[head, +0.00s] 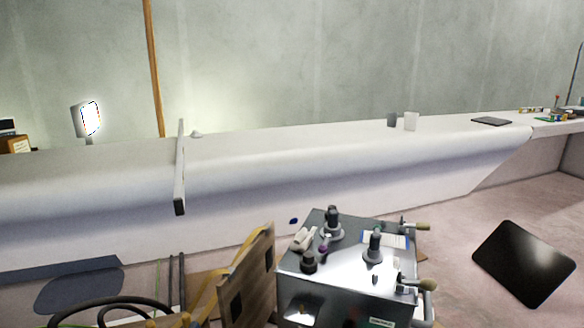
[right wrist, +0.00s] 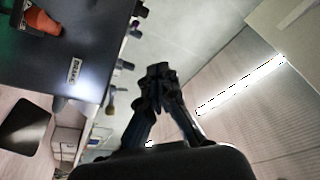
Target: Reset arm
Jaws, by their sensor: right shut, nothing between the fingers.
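My right gripper (right wrist: 160,72) shows in the right wrist view, black, with its two fingers meeting at the tips. Nothing shows between them. It is apart from the dark surface at the left of that view, with open space around the fingertips. Neither gripper shows in the head view. My left gripper is out of both views.
A grey metal cart (head: 335,287) with several tools on top stands at the lower middle. A long white hull (head: 330,160) runs behind it. A wooden board (head: 248,285) leans left of the cart. A black panel (head: 524,263) is at right, with bare floor around it.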

